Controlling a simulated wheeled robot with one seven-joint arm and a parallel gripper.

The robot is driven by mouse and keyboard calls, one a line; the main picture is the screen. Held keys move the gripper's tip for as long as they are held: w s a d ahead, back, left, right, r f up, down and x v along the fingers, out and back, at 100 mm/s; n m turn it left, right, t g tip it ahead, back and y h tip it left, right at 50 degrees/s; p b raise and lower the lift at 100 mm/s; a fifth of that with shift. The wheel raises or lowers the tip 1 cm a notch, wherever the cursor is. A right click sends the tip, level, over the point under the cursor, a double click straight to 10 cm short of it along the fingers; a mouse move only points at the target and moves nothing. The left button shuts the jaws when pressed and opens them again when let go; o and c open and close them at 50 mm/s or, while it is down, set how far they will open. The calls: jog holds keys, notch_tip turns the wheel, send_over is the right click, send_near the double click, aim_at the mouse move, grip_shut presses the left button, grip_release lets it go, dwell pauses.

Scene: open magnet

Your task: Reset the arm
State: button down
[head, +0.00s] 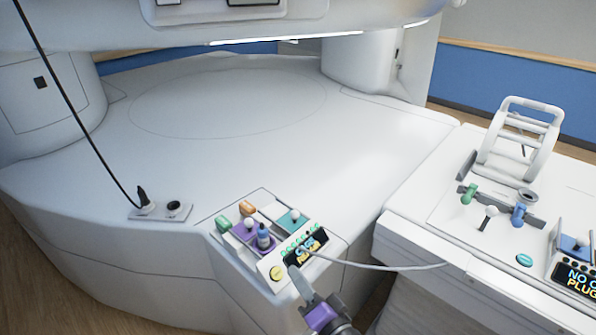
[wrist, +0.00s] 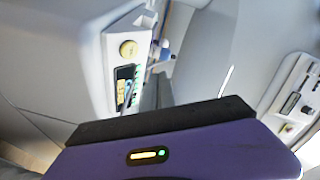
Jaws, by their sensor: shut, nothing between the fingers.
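My gripper (head: 303,284) is at the lower middle of the head view, with a purple body and grey fingers. It is shut and empty, close in front of the control box (head: 262,234) on the white magnet base. In the wrist view my gripper's dark fingers (wrist: 156,92) point toward the same box (wrist: 107,62), whose round yellow button and small lit screen show. From the head view I cannot tell whether the fingertips touch the box's front edge.
A white table (head: 408,240) on the right carries a white frame (head: 520,140), green and blue levers and a second screen. A grey cable (head: 385,267) runs from the control box to it. A black cable (head: 80,100) hangs at left.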

jog(key=s+d+r+n+t+h, duration=0.1)
jog(key=s+d+n+t+h, duration=0.15)
jog(key=s+d, duration=0.5)
jog(key=s+d+r+n+t+h, duration=0.1)
jog(key=s+d+r+h, duration=0.1)
jog(key=s+d+h, duration=0.4)
jog(key=s+d+r+n+g, duration=0.1)
jog(key=s+d, duration=0.4)
jog(key=s, duration=0.7)
jog(key=s+d+r+n+g+h, duration=0.1)
jog(key=s+d, duration=0.4)
jog(key=s, duration=0.8)
jog(key=shift+g, duration=0.45)
